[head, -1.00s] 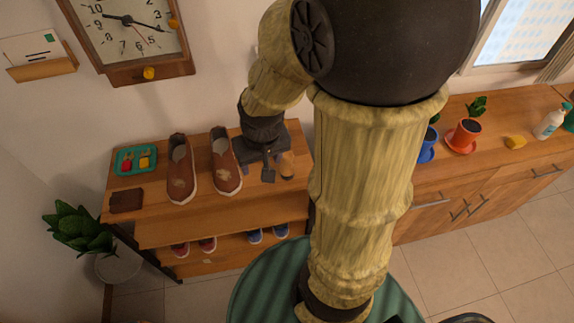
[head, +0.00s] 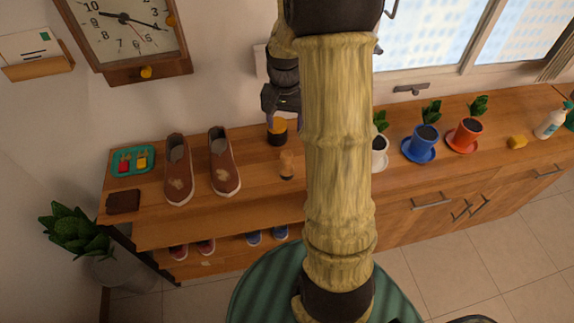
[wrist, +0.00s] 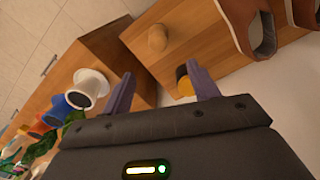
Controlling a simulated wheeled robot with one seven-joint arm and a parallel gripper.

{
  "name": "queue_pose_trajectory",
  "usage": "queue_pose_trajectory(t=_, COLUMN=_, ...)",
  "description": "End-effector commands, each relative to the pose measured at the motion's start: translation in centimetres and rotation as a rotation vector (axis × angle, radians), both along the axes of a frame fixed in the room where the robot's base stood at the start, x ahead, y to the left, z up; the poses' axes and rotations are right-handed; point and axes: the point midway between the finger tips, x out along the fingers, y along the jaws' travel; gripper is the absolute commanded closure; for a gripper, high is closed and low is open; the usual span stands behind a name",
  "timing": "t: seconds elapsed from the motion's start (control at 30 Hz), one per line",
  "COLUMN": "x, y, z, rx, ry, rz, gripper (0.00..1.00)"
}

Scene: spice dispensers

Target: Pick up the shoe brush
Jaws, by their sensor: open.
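The shoe brush (head: 286,166), a small tan wooden piece with a dark underside, stands on the wooden shelf top right of the brown shoes. In the wrist view the brush (wrist: 157,38) shows as a rounded tan knob beyond my fingertips. My gripper (head: 284,122) is raised above the rear of the shelf, behind the brush in the head view. In the wrist view my gripper (wrist: 160,72) has its two purple fingers wide apart with nothing between them.
A yellow and black tin (head: 277,131) stands near the wall, beside my right finger in the wrist view (wrist: 185,80). Brown shoes (head: 224,162) stand to the left. A white pot (head: 379,153) and a blue pot (head: 420,144) stand on the cabinet to the right.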

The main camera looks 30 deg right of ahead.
Motion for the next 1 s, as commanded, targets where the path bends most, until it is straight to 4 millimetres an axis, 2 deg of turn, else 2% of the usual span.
queue_pose_trajectory(t=0.6, x=-0.1, y=-0.1, z=-10.3, rx=0.001, ry=0.003, rz=-0.002, gripper=0.40)
queue_pose_trajectory(t=0.73, x=-0.1, y=-0.1, z=-11.3, rx=0.001, ry=0.001, rz=-0.001, gripper=0.40)
queue_pose_trajectory(t=1.0, x=-0.1, y=-0.1, z=-11.4, rx=0.000, ry=0.000, rz=0.000, gripper=0.40)
